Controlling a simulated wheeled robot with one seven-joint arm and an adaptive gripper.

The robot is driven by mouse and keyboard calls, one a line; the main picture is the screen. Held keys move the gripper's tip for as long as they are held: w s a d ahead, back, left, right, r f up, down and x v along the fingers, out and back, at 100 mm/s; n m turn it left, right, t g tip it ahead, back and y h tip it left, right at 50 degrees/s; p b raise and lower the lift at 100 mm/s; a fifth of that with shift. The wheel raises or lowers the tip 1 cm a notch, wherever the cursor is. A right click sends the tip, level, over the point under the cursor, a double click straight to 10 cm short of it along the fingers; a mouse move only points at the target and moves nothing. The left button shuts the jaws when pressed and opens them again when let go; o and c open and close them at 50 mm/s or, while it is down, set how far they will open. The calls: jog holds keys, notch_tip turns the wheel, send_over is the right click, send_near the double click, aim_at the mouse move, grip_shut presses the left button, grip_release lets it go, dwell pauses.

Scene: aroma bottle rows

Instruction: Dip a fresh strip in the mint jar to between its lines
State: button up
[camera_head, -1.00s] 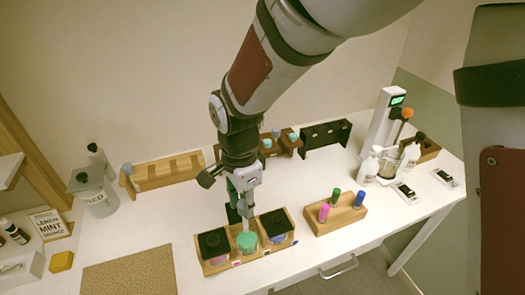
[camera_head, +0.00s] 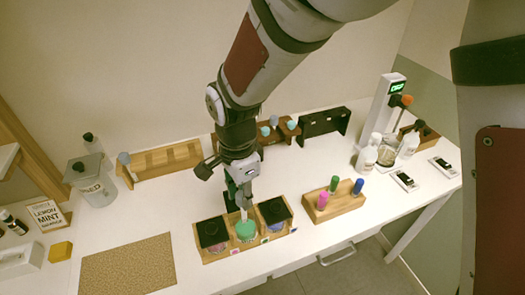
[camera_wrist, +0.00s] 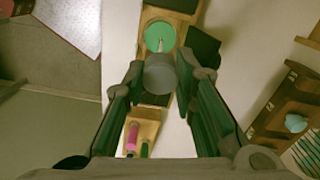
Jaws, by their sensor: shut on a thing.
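My gripper (camera_head: 243,188) is shut on the grey round knob (camera_wrist: 160,73) of a thin pale strip (camera_head: 244,213). The strip hangs down over the middle jar of a wooden tray (camera_head: 222,256). This jar is uncovered and green inside (camera_head: 246,231); I take it as the mint jar, and it also shows in the wrist view (camera_wrist: 158,34). The strip's lower end overlaps the green in both views. I cannot tell how deep it reaches, and its lines are too small to see. The jars on both sides wear black lids (camera_head: 211,232).
A dark square piece (camera_wrist: 203,48), perhaps the jar's lid, lies behind the tray. A wooden block (camera_head: 335,205) with coloured vials stands right. Behind are a light rack (camera_head: 165,165) and a dark rack holding pale-blue knobs (camera_head: 291,124). A USED container (camera_head: 95,190) stands left.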

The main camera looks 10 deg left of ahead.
jog(key=shift+f, duration=1.45)
dwell(1.8)
jog(key=shift+r+p, duration=0.1)
jog(key=shift+p, duration=0.2)
jog(key=shift+r+p, duration=1.35)
jog(key=shift+r, duration=1.45)
jog(key=shift+s+a, duration=0.1)
